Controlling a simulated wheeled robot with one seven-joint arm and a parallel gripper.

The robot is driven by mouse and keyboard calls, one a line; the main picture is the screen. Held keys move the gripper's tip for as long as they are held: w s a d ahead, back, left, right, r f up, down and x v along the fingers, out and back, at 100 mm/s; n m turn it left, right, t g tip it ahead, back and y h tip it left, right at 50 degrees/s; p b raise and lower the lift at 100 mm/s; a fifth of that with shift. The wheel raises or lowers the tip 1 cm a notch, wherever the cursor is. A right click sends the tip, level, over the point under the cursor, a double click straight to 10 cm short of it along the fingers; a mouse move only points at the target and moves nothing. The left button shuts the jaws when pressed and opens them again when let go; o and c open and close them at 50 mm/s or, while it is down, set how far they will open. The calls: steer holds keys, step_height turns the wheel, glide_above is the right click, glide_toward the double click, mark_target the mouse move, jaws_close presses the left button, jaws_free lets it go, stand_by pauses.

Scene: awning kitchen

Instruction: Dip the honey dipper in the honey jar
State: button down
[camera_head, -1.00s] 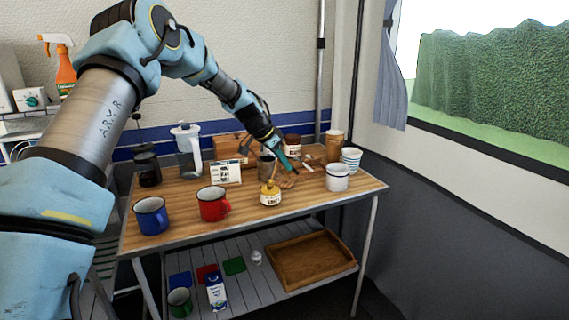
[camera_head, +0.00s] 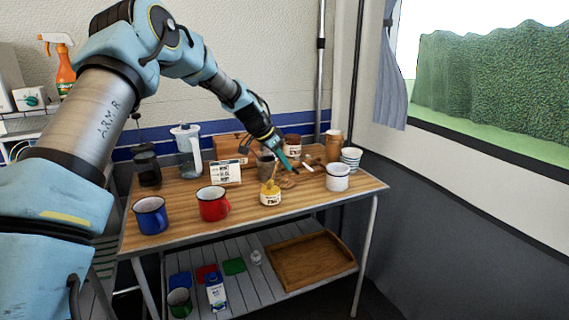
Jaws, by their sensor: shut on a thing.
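The honey jar (camera_head: 270,198) is a small yellow jar with a pale label near the front middle of the wooden table. The honey dipper (camera_head: 271,184) shows as a small yellow-brown stick at the jar's mouth, its lower end at or in the opening; how deep is too small to tell. My gripper (camera_head: 284,164) reaches down from the upper left, just above and to the right of the jar. Its teal fingers are shut on the dipper's upper part, though the grip itself is partly hidden.
A red mug (camera_head: 212,204) and a blue mug (camera_head: 151,216) stand left of the jar. A white enamel mug (camera_head: 338,178) stands right. A label card (camera_head: 226,172), a metal cup (camera_head: 265,167) and a brown-lidded jar (camera_head: 292,147) stand behind. The front edge before the jar is clear.

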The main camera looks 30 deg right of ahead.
steer(key=shift+a+f, duration=0.1)
steer(key=shift+r+p, duration=1.75)
steer(key=shift+r, duration=1.8)
